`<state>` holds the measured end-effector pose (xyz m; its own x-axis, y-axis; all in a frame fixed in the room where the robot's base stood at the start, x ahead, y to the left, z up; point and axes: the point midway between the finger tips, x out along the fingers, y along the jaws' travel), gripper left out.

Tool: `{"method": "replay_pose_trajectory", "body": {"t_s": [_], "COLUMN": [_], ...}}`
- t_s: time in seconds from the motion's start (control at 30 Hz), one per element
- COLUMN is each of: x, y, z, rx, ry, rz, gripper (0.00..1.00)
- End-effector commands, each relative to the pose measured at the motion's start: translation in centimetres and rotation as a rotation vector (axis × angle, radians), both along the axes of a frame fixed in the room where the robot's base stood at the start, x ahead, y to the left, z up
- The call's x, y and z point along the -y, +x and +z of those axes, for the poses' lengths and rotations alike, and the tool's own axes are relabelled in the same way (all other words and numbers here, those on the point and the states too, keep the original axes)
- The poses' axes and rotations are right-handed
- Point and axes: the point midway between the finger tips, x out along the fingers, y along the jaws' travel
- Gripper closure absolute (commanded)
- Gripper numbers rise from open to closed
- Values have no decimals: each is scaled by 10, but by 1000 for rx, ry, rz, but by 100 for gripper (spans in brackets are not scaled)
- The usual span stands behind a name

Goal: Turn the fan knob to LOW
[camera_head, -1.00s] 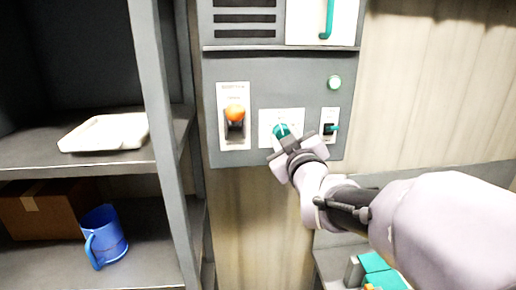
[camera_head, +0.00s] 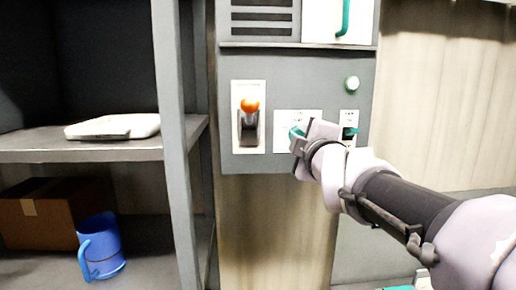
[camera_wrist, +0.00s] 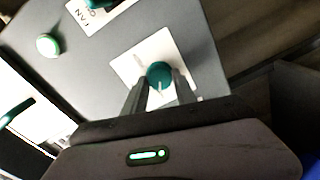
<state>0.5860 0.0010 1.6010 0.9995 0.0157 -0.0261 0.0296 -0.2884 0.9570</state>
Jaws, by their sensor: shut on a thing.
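A pale mark shows on the knob's face.
An orange-topped lever (camera_head: 250,115) is left of the knob. A teal switch (camera_head: 349,133) is close on the right, below a green lamp (camera_head: 352,83). A shelf post (camera_head: 172,120) stands at left, with a white tray (camera_head: 113,127) and a blue mug (camera_head: 101,246) on the shelves.

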Motion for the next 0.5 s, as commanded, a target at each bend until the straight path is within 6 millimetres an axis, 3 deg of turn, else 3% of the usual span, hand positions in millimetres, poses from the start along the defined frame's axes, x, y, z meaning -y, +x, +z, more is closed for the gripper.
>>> {"method": "replay_pose_trajectory", "body": {"t_s": [0.5], "x": [0], "y": [0], "z": [1], "rx": [1], "ry": [-48], "rz": [0], "gripper": [100]}}
